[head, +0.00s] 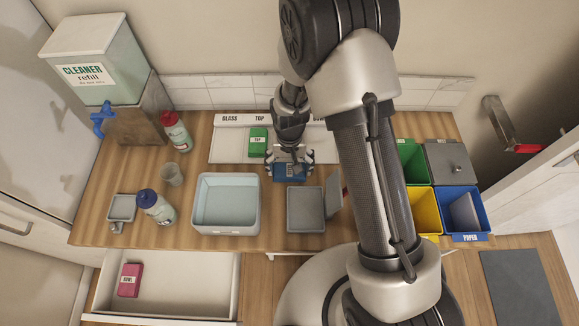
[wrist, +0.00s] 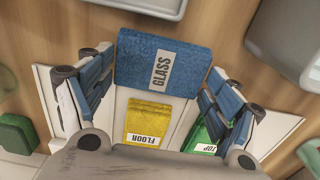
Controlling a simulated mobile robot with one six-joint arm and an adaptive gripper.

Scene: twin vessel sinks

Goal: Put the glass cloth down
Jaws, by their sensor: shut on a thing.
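The blue glass cloth (head: 289,173), labelled GLASS, is held in my gripper (head: 290,158). In the wrist view the cloth (wrist: 160,62) sits between the two fingers of my gripper (wrist: 158,78), which is shut on it. It appears raised above the front edge of a white board (head: 228,145). The board has a GLASS label at its left and a TOP label beside it; my arm hides its right part. A green TOP cloth (head: 258,142) lies under the TOP label. A yellow FLOOR cloth (wrist: 149,122) lies on the board, seen only in the wrist view.
A basin (head: 226,228) and a grey tray (head: 306,210) stand in front of the board. Left are a cup (head: 171,174), a red bottle (head: 174,131) and a blue-capped bottle (head: 155,206). Bins, including a blue one (head: 463,211), stand right. The board is bare under GLASS.

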